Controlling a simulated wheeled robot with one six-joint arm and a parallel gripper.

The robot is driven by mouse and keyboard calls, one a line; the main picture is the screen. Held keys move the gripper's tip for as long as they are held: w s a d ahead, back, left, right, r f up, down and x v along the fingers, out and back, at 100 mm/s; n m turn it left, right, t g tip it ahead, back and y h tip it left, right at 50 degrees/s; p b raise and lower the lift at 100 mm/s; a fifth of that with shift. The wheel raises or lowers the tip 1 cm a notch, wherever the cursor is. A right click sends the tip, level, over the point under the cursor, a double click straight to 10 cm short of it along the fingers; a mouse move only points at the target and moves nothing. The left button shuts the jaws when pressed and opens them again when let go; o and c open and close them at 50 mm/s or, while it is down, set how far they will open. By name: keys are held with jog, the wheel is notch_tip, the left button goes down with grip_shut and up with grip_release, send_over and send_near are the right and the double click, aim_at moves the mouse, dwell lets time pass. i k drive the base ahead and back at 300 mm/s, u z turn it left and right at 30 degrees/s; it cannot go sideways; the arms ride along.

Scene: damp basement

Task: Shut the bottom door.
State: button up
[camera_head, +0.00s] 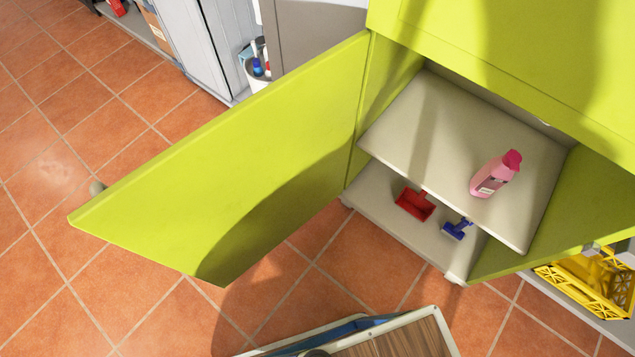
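The bottom door (230,165) of the lime-green cabinet (500,50) stands wide open. It is joined at the cabinet's left side and reaches out to the left over the floor. A small round knob (97,188) shows at its far edge, on the outer side, mostly hidden behind the door. The door's inner face is toward me, with a dark shadow on its lower part. My gripper is not in view.
Inside the cabinet, a pink bottle (494,175) stands on the upper shelf (420,130). Red (414,204) and blue (457,228) items lie below. A yellow crate (590,285) is at right, a white bucket (257,70) behind the door. Tiled floor (60,290) at left is clear.

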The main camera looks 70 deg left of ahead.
aim_at(209, 206)
jog(key=z, duration=1.1)
jog(key=k, duration=2.55)
jog(key=u, duration=1.7)
